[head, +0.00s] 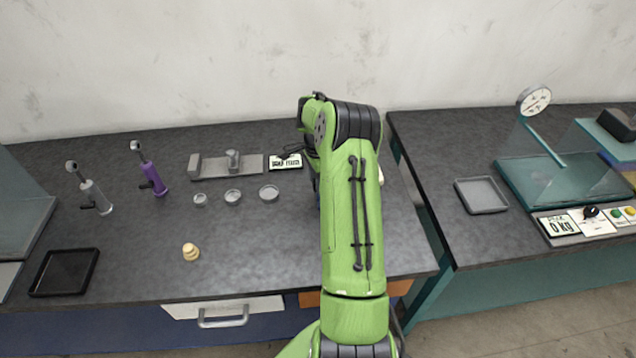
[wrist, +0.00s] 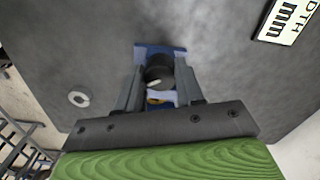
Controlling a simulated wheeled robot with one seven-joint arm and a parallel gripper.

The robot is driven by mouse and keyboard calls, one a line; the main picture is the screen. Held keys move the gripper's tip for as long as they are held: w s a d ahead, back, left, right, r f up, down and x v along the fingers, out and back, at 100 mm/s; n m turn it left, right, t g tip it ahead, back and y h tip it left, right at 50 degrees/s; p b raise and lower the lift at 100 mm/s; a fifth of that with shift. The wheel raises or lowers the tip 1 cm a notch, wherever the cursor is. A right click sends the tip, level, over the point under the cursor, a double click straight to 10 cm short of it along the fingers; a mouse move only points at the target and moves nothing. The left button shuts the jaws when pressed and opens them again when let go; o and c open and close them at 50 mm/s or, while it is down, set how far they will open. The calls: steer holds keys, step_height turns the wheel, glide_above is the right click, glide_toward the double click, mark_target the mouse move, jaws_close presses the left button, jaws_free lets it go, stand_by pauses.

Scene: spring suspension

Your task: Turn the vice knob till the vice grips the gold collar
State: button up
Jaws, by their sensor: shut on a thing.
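In the wrist view my gripper (wrist: 161,80) is shut on the black vice knob (wrist: 158,70), with one grey finger on each side. The knob has a pale pointer mark. The blue vice (wrist: 148,49) shows behind and around the knob. A small gold piece, likely the gold collar (wrist: 156,101), shows just below the knob between the fingers. It is mostly covered, and I cannot tell whether the vice jaws touch it. In the head view my green arm hides the gripper, the knob and the collar.
A pale ring (wrist: 78,99) lies on the bench left of my gripper. A mm display (wrist: 288,20) is at upper right. In the head view a grey measuring fixture (head: 222,170), several round grey dishes (head: 233,197), a purple tool (head: 152,176) and a black tray (head: 65,272) stand left.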

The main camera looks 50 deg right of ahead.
steer(key=m+b, duration=0.2)
steer(key=m, duration=0.4)
steer(key=shift+w+b, duration=0.1)
steer(key=shift+b, duration=0.3)
stand_by(0.3)
steer(key=o, duration=1.1)
steer(key=shift+c, duration=0.2)
step_height(320, 180, up, 16)
steer(key=p, duration=0.3)
steer(key=shift+f, duration=0.1)
